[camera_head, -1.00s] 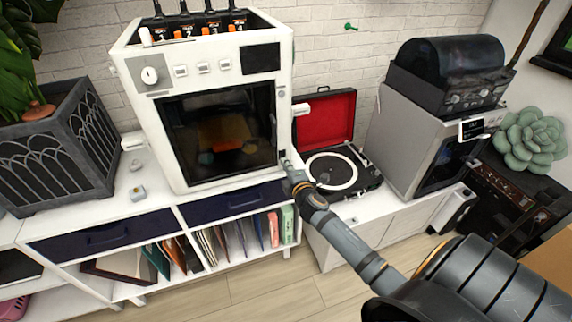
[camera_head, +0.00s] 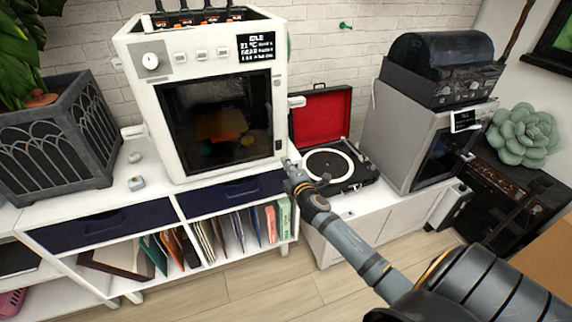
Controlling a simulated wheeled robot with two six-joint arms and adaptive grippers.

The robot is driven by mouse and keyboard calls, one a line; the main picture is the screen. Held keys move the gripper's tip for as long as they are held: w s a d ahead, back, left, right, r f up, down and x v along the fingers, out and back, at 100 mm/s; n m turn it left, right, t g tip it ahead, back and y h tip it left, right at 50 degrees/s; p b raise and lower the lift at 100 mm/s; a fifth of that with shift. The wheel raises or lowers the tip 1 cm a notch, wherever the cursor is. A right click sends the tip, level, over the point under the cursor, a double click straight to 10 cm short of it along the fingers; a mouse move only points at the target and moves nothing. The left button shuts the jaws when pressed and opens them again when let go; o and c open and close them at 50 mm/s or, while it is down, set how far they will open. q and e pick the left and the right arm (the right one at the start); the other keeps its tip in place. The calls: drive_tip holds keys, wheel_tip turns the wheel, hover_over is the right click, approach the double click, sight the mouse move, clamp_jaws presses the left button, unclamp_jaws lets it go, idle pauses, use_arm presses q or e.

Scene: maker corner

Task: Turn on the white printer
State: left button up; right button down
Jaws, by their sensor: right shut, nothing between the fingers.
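The white printer (camera_head: 172,103) stands on the white cabinet at the left of centre. It has a dark glass door, a knob and several buttons on its upper front. Its small display (camera_head: 256,46) is lit and shows white text, with "IDLE" on the top line. My right gripper (camera_head: 287,162) is shut and empty at the printer's lower right front corner, close to the black switch (camera_head: 278,145). I cannot tell whether its fingertips touch the printer. My left gripper is not in view.
A red-lined record player (camera_head: 340,165) stands open just right of my right gripper. A grey printer (camera_head: 400,140) stands farther right. A dark planter (camera_head: 60,150) is at the left. Small pieces lie on the white cabinet (camera_head: 100,195) beside the white printer.

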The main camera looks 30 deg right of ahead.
use_arm(q)
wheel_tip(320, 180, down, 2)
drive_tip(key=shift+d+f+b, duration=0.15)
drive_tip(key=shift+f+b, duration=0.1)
drive_tip(key=shift+b, duration=0.8)
use_arm(e)
drive_tip(key=f+v, duration=0.1)
drive_tip(key=v, duration=0.8)
drive_tip(key=shift+f, duration=0.4)
drive_tip(key=shift+f, duration=0.1)
